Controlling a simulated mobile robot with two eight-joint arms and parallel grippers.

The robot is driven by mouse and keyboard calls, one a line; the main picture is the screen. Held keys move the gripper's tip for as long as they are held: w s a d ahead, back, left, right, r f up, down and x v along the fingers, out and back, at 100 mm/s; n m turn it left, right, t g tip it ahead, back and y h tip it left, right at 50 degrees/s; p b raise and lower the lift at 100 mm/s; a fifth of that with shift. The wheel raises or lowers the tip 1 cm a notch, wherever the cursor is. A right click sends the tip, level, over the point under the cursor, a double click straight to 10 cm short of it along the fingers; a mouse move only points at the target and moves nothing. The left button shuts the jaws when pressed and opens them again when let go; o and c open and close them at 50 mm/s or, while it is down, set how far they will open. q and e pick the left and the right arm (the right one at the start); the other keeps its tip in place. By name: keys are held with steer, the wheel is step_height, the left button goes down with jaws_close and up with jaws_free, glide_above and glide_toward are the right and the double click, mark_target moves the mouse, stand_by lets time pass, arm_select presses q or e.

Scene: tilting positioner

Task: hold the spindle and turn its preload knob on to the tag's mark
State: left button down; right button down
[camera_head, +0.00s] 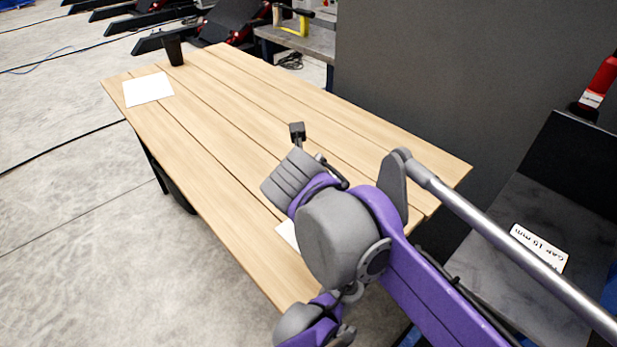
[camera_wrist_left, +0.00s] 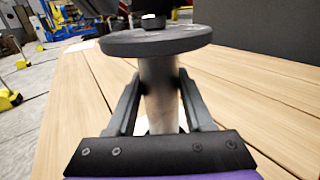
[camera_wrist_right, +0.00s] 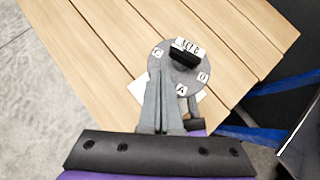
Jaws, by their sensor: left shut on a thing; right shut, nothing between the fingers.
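In the left wrist view my left gripper (camera_wrist_left: 160,100) is shut on the grey upright post of the spindle (camera_wrist_left: 158,75), just below its round disc (camera_wrist_left: 155,38). In the right wrist view the disc (camera_wrist_right: 168,72) is seen from above, with white letter plates C, A and D around its rim. A black knob (camera_wrist_right: 183,57) stands on it beside a white tag (camera_wrist_right: 188,43), whose writing I cannot read surely. My right gripper (camera_wrist_right: 160,75) is shut and empty, its fingers over the disc's near edge; I cannot tell if they touch it. In the head view the spindle is hidden behind my arm.
The wooden table (camera_head: 235,120) is largely clear. A black cup (camera_head: 173,50) and a white sheet (camera_head: 148,89) are at its far left end. A dark wall panel (camera_head: 430,80) stands behind it. A card marked "GAP 10 mm" (camera_head: 538,247) lies on a dark surface at right.

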steer(key=s+a+r, duration=0.3)
steer(key=s+r, duration=0.4)
steer(key=s, duration=0.1)
steer(key=shift+s+a, duration=0.25)
steer(key=shift+s, duration=0.05)
arm_select(q)
steer(key=shift+c, duration=1)
jaws_free()
steer(key=shift+w, duration=0.1)
arm_select(e)
steer(key=shift+w, duration=0.1)
